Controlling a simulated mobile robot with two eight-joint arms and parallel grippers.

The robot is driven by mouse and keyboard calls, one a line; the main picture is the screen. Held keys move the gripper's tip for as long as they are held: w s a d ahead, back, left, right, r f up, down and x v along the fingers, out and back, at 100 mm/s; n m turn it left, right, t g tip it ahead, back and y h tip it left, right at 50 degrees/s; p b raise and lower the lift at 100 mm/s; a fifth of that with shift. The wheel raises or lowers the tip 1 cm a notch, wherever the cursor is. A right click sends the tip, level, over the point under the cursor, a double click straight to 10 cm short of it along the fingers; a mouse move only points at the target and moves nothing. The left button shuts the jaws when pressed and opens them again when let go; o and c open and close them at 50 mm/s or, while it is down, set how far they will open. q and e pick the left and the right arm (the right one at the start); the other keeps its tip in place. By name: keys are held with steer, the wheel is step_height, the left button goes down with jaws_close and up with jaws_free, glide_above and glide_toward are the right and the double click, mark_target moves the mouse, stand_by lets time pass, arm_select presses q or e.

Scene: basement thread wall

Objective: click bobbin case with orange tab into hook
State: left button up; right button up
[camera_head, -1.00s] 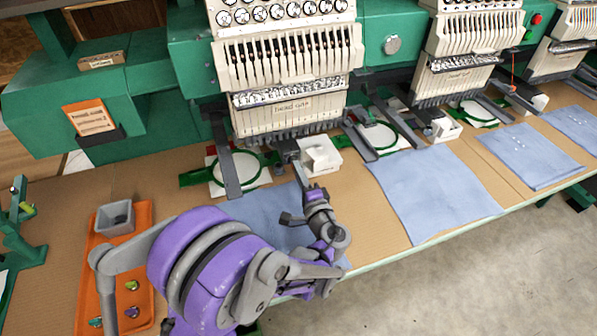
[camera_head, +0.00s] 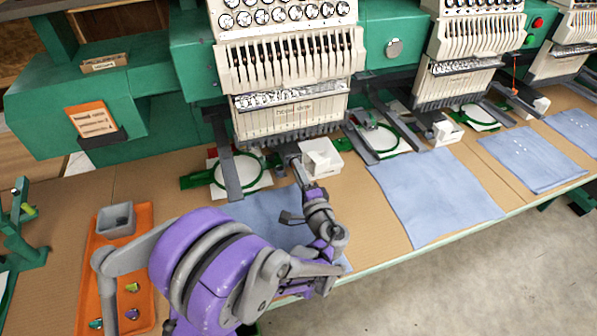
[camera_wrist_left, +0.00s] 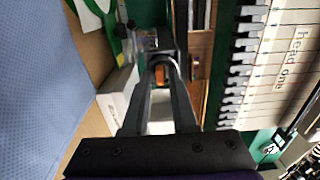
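My left gripper (camera_head: 296,163) reaches under the machine head marked "head one" (camera_head: 292,105), beside a white box (camera_head: 320,157). In the left wrist view its two fingers (camera_wrist_left: 160,62) converge on a small rounded grey metal piece with an orange patch (camera_wrist_left: 159,75) between them. This looks like the bobbin case with the orange tab, held at the fingertips. The hook is not clearly visible; the fingertips and dark machine parts cover that spot. I cannot tell whether the case touches the hook. My right gripper is in neither view.
An orange tray (camera_head: 146,250) holds a grey bin (camera_head: 115,219) and a few small bobbin cases (camera_head: 132,287). A green hoop (camera_head: 237,168) with grey arms lies left of the gripper. Blue cloth (camera_head: 265,211) lies below it, and more stitching heads stand right.

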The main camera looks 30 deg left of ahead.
arm_select(q)
steer(key=shift+o, duration=1.1)
steer(key=shift+s+d, duration=0.1)
